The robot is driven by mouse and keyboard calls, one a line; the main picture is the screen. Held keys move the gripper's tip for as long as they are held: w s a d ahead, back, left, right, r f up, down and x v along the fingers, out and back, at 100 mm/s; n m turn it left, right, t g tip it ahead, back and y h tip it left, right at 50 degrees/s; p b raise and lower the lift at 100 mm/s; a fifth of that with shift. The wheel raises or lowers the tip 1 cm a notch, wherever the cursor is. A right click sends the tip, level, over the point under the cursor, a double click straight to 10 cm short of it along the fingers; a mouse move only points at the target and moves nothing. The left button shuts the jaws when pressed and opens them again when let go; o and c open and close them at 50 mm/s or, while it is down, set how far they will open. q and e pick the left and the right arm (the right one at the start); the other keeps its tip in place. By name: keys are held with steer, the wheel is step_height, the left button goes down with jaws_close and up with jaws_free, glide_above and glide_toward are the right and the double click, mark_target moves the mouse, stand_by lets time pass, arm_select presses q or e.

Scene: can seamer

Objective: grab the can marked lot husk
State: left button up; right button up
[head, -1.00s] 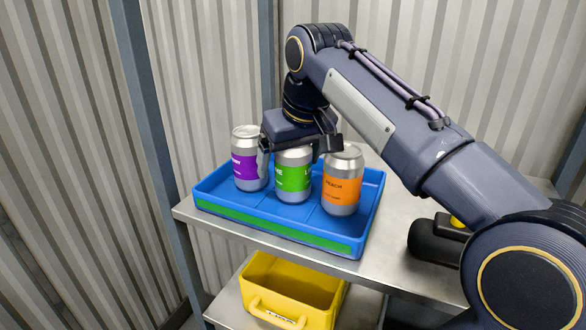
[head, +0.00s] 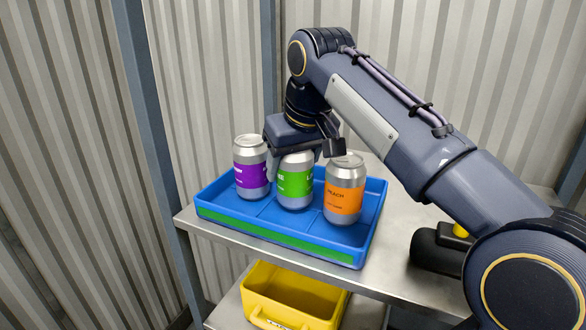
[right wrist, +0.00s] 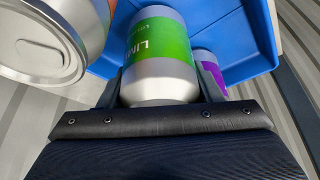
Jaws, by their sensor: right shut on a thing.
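Three cans stand upright in a blue tray (head: 290,243). The middle can has a green label reading LIME (head: 295,184). My right gripper (head: 301,158) reaches down over it and is shut on its upper part. In the right wrist view the green can (right wrist: 160,60) sits between the fingers, with a small line under its name too small to read. The purple-label can (head: 251,172) is to its left and the orange peach can (head: 344,196) to its right. I cannot read a lot mark on any can. My left gripper is not in view.
The tray rests on a metal table (head: 400,262). A yellow bin (head: 295,296) is on a lower shelf below the tray. The orange can stands close beside the right finger. Ribbed walls stand behind and to the left.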

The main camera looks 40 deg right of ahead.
step_height(320, 180, up, 8)
steer(key=shift+r, duration=0.65)
